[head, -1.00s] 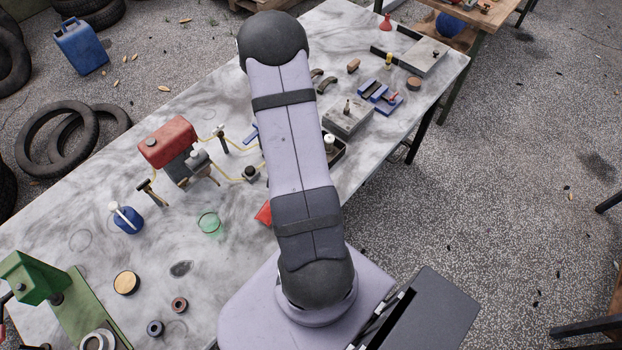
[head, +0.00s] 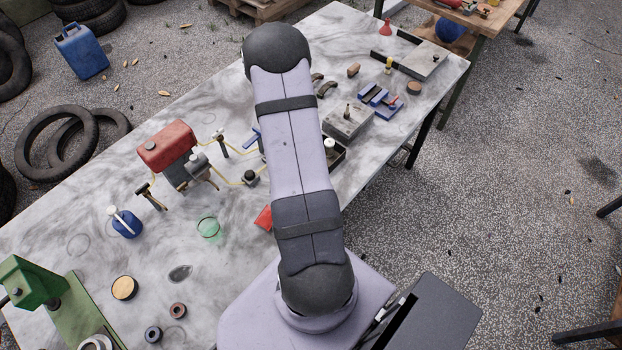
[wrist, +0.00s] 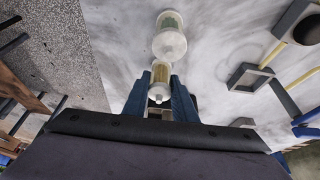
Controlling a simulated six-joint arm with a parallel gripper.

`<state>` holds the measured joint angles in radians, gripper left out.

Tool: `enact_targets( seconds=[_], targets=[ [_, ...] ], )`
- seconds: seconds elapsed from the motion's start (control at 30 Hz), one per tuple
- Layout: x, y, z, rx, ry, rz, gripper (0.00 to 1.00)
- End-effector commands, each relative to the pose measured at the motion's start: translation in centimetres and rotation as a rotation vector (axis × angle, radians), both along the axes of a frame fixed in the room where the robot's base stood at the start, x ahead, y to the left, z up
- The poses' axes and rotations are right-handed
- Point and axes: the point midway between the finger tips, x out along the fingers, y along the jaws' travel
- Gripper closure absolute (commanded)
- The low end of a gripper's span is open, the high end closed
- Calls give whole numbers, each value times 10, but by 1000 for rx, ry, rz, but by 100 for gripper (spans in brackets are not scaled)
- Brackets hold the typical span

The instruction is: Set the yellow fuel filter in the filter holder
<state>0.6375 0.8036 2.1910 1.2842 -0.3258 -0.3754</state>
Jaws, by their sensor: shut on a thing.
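In the wrist view my gripper (wrist: 160,96) is shut on a small clear filter with a yellowish body and pale ends (wrist: 160,74), held between its two blue fingers. A larger clear filter with a greenish body and white caps (wrist: 170,36) shows just beyond it, over the marble tabletop; I cannot tell whether the two touch. A grey, open square frame (wrist: 250,78), possibly the filter holder, lies to the right of the gripper, apart from it. In the head view my arm hides the gripper and the held filter.
Yellow hoses (head: 228,177) run from the red tank (head: 167,146) across the table (head: 95,195). A small yellow item (head: 388,66) is at the back right. Table's left-middle has free room.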

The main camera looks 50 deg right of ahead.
Motion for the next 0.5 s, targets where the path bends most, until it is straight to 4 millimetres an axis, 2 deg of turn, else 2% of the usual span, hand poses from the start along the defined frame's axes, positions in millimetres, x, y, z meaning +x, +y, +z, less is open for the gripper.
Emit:
enact_targets(
  seconds=[0.27,0.47,0.5],
  targets=[
    [0,0,13,-1,-1,-1,100],
    [1,-1,41,-2,-3,-2,100],
    [-7,-1,33,0,1,-3,100]
  ],
)
